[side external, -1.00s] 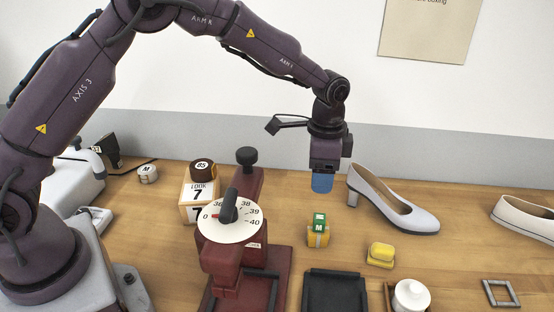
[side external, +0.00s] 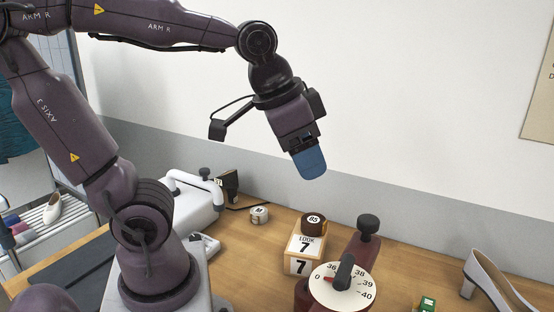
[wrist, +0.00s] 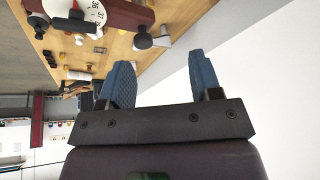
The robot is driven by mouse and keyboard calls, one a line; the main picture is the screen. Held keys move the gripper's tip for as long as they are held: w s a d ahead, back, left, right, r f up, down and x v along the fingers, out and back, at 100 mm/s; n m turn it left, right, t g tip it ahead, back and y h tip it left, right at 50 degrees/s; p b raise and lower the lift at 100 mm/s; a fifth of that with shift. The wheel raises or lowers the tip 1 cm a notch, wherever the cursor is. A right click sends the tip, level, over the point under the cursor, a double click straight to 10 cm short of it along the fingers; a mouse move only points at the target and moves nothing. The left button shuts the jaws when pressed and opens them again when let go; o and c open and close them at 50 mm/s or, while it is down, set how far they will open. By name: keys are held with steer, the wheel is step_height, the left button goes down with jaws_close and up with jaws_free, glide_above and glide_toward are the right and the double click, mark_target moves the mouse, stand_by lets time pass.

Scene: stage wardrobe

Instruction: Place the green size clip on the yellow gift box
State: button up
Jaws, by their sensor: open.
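The green size clip (side external: 427,303) shows at the bottom edge of the side view, cut off by the frame. The yellow gift box under it is almost wholly outside this view, so its contact with the clip cannot be checked now. My gripper (side external: 310,163) is high above the table, tilted, well up and left of the clip. In the wrist view its two blue fingers (wrist: 160,65) are apart with nothing between them. Neither the clip nor the gift box can be made out in the wrist view.
A dark red dial stand (side external: 343,284), a "LOOK 7" block (side external: 304,254) with a brown "85" piece (side external: 314,222) on it, and a white "M" piece (side external: 259,215) stand on the table. A pale heeled shoe (side external: 490,285) is at right. The air around my gripper is clear.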

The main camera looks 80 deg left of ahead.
steer(key=shift+n+t, duration=0.4)
steer(key=shift+n, duration=0.2)
steer(key=s, duration=0.2)
steer(key=s+f, duration=0.1)
steer(key=s, duration=0.1)
steer(key=shift+a, duration=0.25)
